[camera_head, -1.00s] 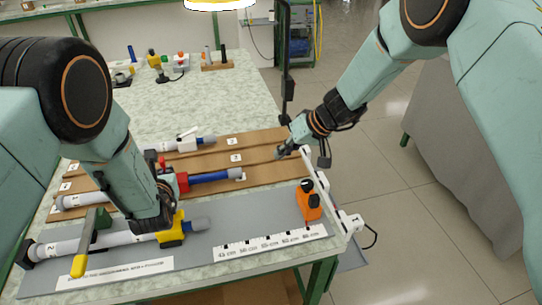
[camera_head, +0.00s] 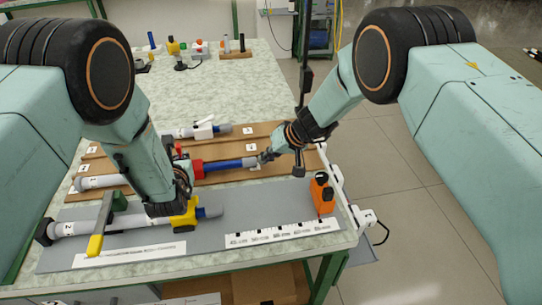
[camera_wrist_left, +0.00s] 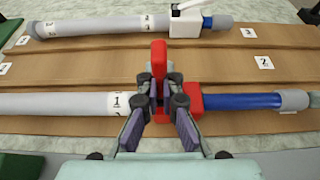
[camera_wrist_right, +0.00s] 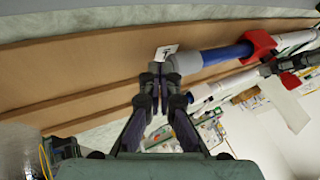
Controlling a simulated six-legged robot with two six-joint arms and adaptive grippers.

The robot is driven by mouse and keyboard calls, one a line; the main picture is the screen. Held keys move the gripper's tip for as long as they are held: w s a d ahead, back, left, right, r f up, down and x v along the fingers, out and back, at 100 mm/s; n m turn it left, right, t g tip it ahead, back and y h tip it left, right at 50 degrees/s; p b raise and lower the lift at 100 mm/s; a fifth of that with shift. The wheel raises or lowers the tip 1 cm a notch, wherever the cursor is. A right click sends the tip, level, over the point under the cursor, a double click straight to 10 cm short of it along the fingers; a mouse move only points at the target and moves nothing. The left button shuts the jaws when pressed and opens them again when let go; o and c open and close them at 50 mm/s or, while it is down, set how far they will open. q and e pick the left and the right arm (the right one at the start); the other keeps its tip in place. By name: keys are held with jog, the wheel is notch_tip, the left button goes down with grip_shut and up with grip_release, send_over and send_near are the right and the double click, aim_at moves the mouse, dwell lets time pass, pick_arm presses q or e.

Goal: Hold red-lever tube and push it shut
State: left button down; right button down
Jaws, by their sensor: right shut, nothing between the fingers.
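The red-lever tube lies along the wooden board: a white barrel (camera_wrist_left: 60,104) with label 1, a red clamp (camera_wrist_left: 193,99) with an upright red lever (camera_wrist_left: 159,57), a blue rod (camera_head: 224,164) and a grey end cap (camera_wrist_right: 186,63). The blue rod sticks out of the clamp. My left gripper (camera_wrist_left: 160,85) is over the tube at the clamp, its fingers closed on both sides of the red lever. My right gripper (camera_wrist_right: 158,76) is shut and empty, its tips right at the grey end cap; whether they touch it I cannot tell.
A white-lever tube (camera_wrist_left: 110,24) lies behind on the board. A yellow-lever tube (camera_head: 95,228) lies in front on the grey mat (camera_head: 250,215), near a ruler strip (camera_head: 283,232) and an orange tool (camera_head: 322,195). Small items stand at the table's back.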

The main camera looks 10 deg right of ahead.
aim_at(249, 160)
jog(key=a, duration=0.9)
jog(key=shift+s, duration=0.35)
jog(key=shift+d, duration=0.1)
jog(key=d, duration=0.4)
jog(key=shift+w+d, duration=0.2)
jog(key=shift+d, duration=0.05)
jog(key=v, duration=0.9)
jog(key=shift+s+r, duration=0.2)
jog(key=shift+r, duration=0.2)
